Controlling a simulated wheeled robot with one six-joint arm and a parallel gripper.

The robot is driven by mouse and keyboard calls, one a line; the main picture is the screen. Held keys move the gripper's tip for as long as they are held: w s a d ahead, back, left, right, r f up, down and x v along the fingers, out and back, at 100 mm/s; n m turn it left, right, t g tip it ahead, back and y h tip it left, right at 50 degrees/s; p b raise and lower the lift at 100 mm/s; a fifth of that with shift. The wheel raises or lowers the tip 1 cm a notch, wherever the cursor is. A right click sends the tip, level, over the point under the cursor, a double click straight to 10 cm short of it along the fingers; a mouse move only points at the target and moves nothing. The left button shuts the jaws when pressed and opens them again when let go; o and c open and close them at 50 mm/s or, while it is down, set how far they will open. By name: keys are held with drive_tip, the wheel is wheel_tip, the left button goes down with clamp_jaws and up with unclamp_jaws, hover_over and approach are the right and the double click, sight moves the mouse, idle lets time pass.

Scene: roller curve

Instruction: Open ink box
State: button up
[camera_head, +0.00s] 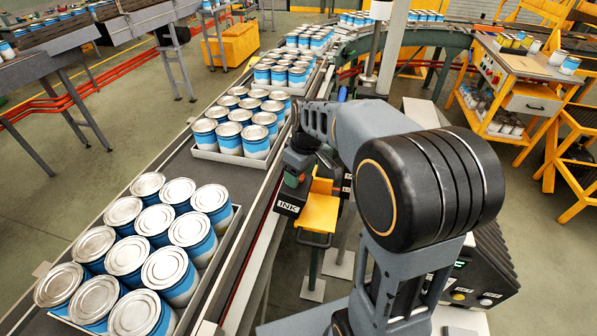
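The ink box (287,207) is a small dark box with a white INK label on its front. It stands beside the conveyor, left of centre in the head view. A yellow panel (318,213) adjoins it on the right; I cannot tell whether it is part of the box or whether the box is open. My gripper (295,178) is at the end of my arm, pointing down at the top of the box. Its fingertips are largely hidden, so contact and opening are unclear.
A conveyor (165,168) runs along the left with trays of blue and white cans (127,257). A dark control unit (490,270) with buttons stands at lower right. A yellow-framed cart (520,68) with cans is at upper right. Open floor lies left of the conveyor.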

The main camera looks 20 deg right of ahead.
drive_tip(key=shift+r, duration=0.1)
wheel_tip(320, 180, up, 14)
drive_tip(key=d+b, duration=0.1)
drive_tip(key=shift+s+d+f, duration=0.2)
drive_tip(key=shift+s, duration=0.25)
drive_tip(key=shift+a, duration=0.1)
idle(0.3)
